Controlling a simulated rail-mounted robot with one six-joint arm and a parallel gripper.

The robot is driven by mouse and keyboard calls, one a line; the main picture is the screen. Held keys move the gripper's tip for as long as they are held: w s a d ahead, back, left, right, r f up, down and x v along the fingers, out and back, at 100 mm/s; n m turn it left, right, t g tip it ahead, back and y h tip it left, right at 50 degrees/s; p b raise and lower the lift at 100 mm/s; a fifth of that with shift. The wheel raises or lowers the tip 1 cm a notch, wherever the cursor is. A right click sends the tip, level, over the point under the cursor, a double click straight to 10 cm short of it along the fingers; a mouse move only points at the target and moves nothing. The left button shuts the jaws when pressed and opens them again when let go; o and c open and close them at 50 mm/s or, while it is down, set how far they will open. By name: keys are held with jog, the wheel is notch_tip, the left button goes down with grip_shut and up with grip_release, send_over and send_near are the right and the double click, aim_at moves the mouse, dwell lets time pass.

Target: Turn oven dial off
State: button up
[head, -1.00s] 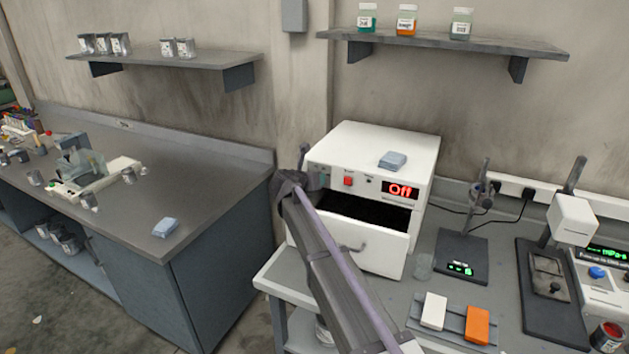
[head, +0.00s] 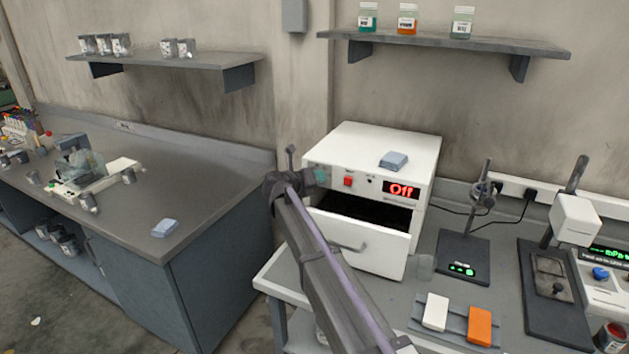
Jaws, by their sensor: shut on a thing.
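The white oven (head: 424,165) stands on the right-hand bench with its front panel facing me. Its red display (head: 401,190) reads "Off". A small teal dial (head: 320,177) shows at the left end of the panel, partly hidden by my wrist. My gripper (head: 313,180) reaches the panel from the left and is shut on the dial; the fingertips are small and dark, so their exact hold is hard to see. A red switch (head: 348,181) sits to the right of the dial.
The oven's front door or drawer (head: 375,250) is open below the panel, with a curved handle close to my arm. A blue-grey folded cloth (head: 393,161) lies on the oven. A stand (head: 462,262) and an orange block (head: 479,325) are to the right.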

jog(key=o, duration=0.9)
jog(key=p+v, duration=0.3)
jog(key=v, duration=0.8)
